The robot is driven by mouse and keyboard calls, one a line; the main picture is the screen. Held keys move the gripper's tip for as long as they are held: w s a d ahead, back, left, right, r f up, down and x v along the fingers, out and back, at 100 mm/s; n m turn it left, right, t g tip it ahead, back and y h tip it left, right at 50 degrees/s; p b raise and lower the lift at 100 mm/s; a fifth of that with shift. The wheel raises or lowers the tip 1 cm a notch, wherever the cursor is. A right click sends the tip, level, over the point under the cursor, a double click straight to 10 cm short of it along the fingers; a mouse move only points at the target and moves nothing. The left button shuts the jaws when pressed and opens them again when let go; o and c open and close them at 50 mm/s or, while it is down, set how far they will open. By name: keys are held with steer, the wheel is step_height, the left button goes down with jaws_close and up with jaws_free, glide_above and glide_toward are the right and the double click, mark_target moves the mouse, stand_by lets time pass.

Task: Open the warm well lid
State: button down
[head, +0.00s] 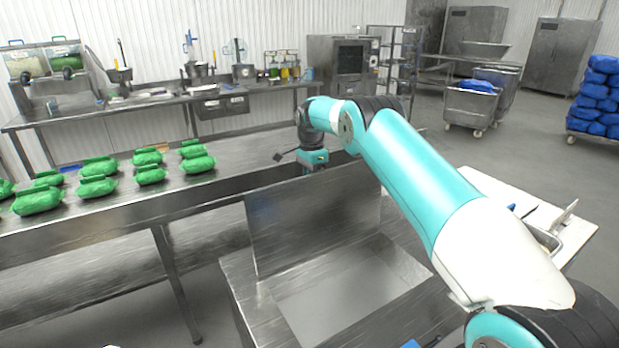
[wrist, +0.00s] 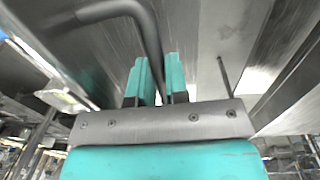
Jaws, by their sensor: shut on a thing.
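The warm well (head: 240,285) is a steel box in the lower middle of the head view. Its lid (head: 312,228) is a flat steel panel standing steeply up at the far side, so the opening shows. Inside is a pale grey area; I cannot tell whether it is food or bare metal. My gripper is at the lid's upper edge in the head view, its fingers hidden there. In the wrist view my gripper (wrist: 158,75) has its teal fingers shut on a bent dark metal handle (wrist: 145,22) that runs between them.
A long steel table (head: 130,215) stands behind the lid, with several green bags (head: 98,186) on its left part. A back counter (head: 160,100) holds pots and bottles. A white-topped side table (head: 575,232) is at the right. The floor beyond is open.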

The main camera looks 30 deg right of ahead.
steer(key=shift+s+a+f, duration=0.1)
steer(key=shift+f, duration=0.25)
steer(key=c, duration=1.1)
jaws_free()
steer(key=shift+r, duration=0.15)
steer(key=shift+r, duration=0.3)
steer(key=r, duration=0.1)
steer(key=r+b, duration=0.1)
steer(key=r, duration=0.2)
steer(key=shift+w+r+b, duration=0.3)
steer(key=shift+w+r, duration=0.05)
steer(key=shift+r, duration=0.05)
steer(key=shift+w+r+p, duration=0.2)
steer(key=shift+r+p, duration=2.8)
steer(key=shift+p, duration=0.35)
steer(key=shift+w+r+p, duration=0.15)
steer(key=shift+r+p, duration=2.85)
steer(key=shift+p, duration=0.3)
